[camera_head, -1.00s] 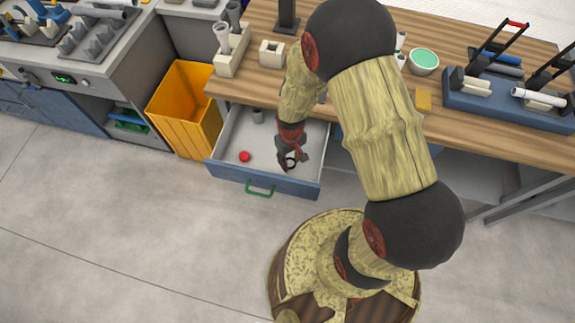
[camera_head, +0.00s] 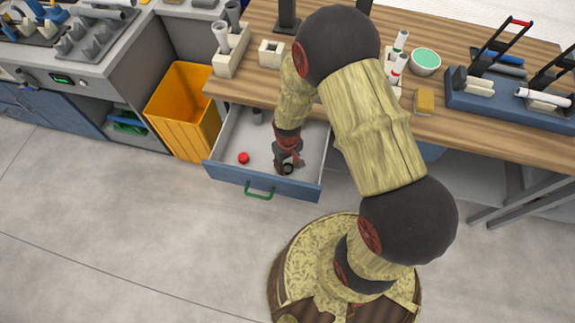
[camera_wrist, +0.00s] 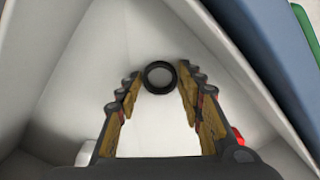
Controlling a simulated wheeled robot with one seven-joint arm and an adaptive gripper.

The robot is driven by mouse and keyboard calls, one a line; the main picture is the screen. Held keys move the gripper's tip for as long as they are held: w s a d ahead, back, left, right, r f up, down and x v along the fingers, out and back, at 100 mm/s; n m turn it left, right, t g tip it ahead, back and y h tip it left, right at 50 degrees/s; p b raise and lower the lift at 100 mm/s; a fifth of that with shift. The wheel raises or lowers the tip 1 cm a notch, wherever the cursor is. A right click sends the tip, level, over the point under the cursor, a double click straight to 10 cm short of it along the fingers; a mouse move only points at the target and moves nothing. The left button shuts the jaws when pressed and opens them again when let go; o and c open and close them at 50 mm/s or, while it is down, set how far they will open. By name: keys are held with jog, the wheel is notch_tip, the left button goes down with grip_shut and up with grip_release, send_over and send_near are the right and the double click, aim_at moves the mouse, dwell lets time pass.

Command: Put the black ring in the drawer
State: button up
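The black ring (camera_wrist: 160,90) lies between my fingertips, its round face toward the wrist camera and pale drawer floor showing through its hole. It also shows as a small dark shape in the head view (camera_head: 288,169). My gripper (camera_wrist: 161,75) is open around the ring, with a thin gap at the right finger; contact at the left finger is unclear. In the head view my gripper (camera_head: 288,163) is down inside the pulled-out drawer (camera_head: 235,179), near its front right. The drawer has a blue front and a green handle (camera_head: 259,191).
A red round piece (camera_head: 243,158) lies in the drawer's left part, and a grey piece (camera_head: 257,116) at its back. A yellow bin (camera_head: 185,110) stands left of the drawer. The wooden worktop (camera_head: 470,138) overhangs its back. Floor in front is clear.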

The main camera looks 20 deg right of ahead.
jog(key=shift+o, duration=1.2)
notch_tip(320, 180, up, 12)
jog(key=p, duration=0.4)
notch_tip(320, 180, up, 12)
jog(key=t, duration=0.1)
send_over(288, 170)
jog(key=w, duration=0.1)
notch_tip(288, 170, up, 11)
jog(key=s+t, duration=0.2)
jog(key=s, duration=0.1)
jog(key=s+r+m+t, duration=0.1)
jog(key=s+r+t, duration=0.1)
jog(key=s+r, duration=0.9)
notch_tip(288, 170, up, 2)
jog(key=shift+s+r+m+t, duration=0.1)
jog(key=shift+s+m+t, duration=0.2)
jog(key=shift+m, duration=0.1)
